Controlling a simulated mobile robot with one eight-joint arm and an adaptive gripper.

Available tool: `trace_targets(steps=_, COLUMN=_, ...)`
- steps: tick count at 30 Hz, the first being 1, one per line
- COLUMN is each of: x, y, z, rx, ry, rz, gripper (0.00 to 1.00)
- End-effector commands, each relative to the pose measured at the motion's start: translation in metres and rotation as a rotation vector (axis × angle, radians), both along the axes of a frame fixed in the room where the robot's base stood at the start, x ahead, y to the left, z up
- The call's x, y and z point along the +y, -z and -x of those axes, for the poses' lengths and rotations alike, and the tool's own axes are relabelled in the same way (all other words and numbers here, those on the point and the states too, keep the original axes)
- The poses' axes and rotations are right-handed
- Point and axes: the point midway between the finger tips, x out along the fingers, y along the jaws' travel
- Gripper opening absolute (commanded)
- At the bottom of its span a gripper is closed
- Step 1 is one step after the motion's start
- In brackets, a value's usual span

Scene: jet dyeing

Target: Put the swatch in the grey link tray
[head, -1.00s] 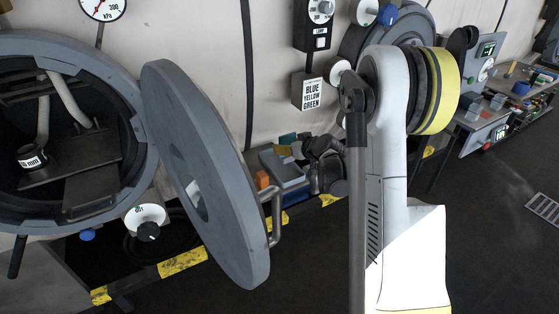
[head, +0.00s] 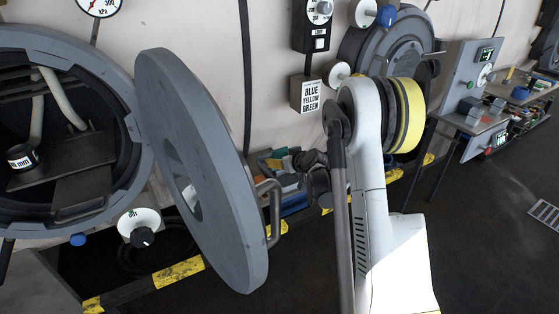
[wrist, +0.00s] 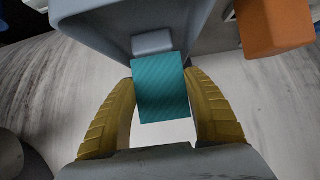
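The swatch (wrist: 161,90) is a teal, finely striped rectangle in the wrist view. It sits between the two yellow fingers of my gripper (wrist: 161,80), whose tips meet its side edges. A blue-grey tray-like container (wrist: 88,12) with sloping walls lies just beyond the swatch, with a lighter grey block (wrist: 152,42) in it; it looks like the grey link tray. The swatch's far edge overlaps this container in the picture; I cannot tell whether they touch. In the head view my dark gripper (head: 314,168) is small among the bench items, and the swatch is not clear there.
An orange block (wrist: 275,24) is at the upper right of the wrist view. In the head view a large round grey door (head: 225,200) stands open left of my arm, with a handle (head: 272,212) near the gripper. A yellow-black rail (head: 178,272) runs below.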

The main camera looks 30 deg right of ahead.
Motion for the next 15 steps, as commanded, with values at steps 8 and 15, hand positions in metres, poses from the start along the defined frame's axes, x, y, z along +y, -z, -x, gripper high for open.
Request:
trace_targets(steps=8, x=0.0000, y=0.0000, z=0.0001, rx=0.000, ry=0.000, rz=0.000, gripper=0.79)
trace_targets(steps=15, x=-0.0006, y=-0.0091, z=0.0075, rx=0.000, ry=0.000, rz=0.000, gripper=0.79)
